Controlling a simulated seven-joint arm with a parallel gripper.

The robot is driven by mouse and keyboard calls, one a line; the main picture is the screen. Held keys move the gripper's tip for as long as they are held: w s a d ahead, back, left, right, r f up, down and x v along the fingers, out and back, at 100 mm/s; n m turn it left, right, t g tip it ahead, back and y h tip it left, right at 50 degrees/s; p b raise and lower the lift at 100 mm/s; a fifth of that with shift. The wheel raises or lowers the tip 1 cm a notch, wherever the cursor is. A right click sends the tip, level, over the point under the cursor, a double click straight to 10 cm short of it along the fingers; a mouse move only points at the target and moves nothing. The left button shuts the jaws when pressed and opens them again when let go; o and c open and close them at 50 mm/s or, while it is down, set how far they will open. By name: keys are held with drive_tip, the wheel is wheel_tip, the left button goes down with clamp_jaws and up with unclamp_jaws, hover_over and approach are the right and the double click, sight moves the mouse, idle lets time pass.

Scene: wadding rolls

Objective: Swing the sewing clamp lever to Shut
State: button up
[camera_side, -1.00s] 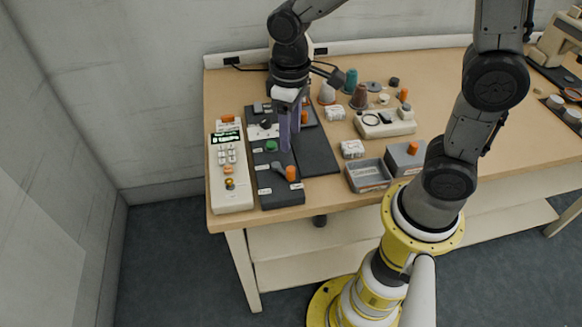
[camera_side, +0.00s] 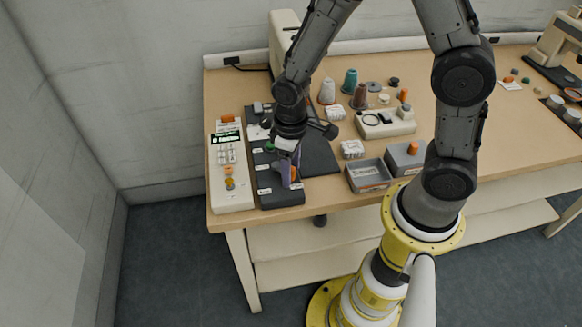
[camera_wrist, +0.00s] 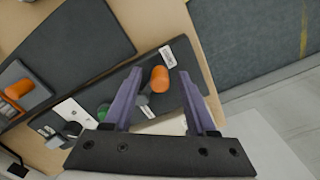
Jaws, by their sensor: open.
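The clamp lever has an orange knob, seen in the wrist view (camera_wrist: 160,79) on a short grey arm. It is mounted on the dark control strip (camera_side: 270,198) at the front left of the table; there the knob (camera_side: 294,174) is partly hidden by my fingers. My gripper (camera_wrist: 160,74) is open, with its two purple fingers on either side of the knob and gaps showing in the wrist view. In the side view my gripper (camera_side: 288,172) is low over the lever. A white label (camera_wrist: 167,57) lies beyond the knob; I cannot read it surely.
A grey tray (camera_side: 368,176) and thread cones (camera_side: 359,96) are to the right.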

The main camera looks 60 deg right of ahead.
clamp_jaws()
drive_tip(key=shift+w+a, duration=0.1)
drive_tip(key=shift+a, duration=0.05)
drive_tip(key=m, duration=0.1)
drive_tip(key=a+m, duration=0.1)
drive_tip(key=m, duration=0.1)
drive_tip(key=shift+w+a+m, duration=0.25)
drive_tip(key=shift+w+m, duration=0.1)
drive_tip(key=shift+m, duration=0.05)
drive_tip(key=m, duration=0.1)
drive_tip(key=w+a+m, duration=0.1)
drive_tip(key=shift+m, duration=0.4)
drive_tip(key=shift+w+a+m, duration=0.2)
drive_tip(key=shift+w+m, duration=0.05)
drive_tip(key=shift+m, duration=0.35)
drive_tip(key=shift+w+a+m, duration=0.15)
drive_tip(key=shift+w+m, duration=0.05)
drive_tip(key=shift+m, duration=0.4)
drive_tip(key=shift+w+a+r+m, duration=0.15)
drive_tip(key=shift+w+m, duration=0.2)
drive_tip(key=shift+m, duration=0.4)
drive_tip(key=shift+w+a+f+m, duration=0.1)
drive_tip(key=shift+w+m, duration=0.2)
drive_tip(key=shift+m, duration=0.45)
drive_tip(key=shift+w, duration=0.1)
unclamp_jaws()
